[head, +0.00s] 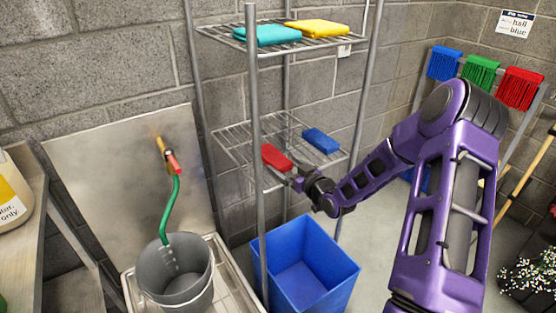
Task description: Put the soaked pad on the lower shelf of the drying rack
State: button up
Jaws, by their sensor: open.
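The drying rack has wire shelves on grey posts. On its lower shelf (238,146) lie a red pad (276,157) at the front and a blue pad (321,140) farther right. I cannot tell from their look which pad is soaked. My gripper (291,176) is open at the front edge of the lower shelf, close beside the red pad's right end. Whether a finger touches the pad is too small to tell. The rack's front post partly hides the shelf's left side.
The upper shelf (235,36) holds a teal pad (265,35) and a yellow pad (318,28). A blue bin (340,277) stands below the rack. A grey bucket (175,285) with a green hose (171,205) is at left. Mop heads (481,72) hang at right.

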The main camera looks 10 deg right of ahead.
jog(key=f+v, duration=0.1)
jog(key=v, duration=0.5)
jog(key=shift+s+r, duration=0.15)
jog(key=shift+r, duration=0.35)
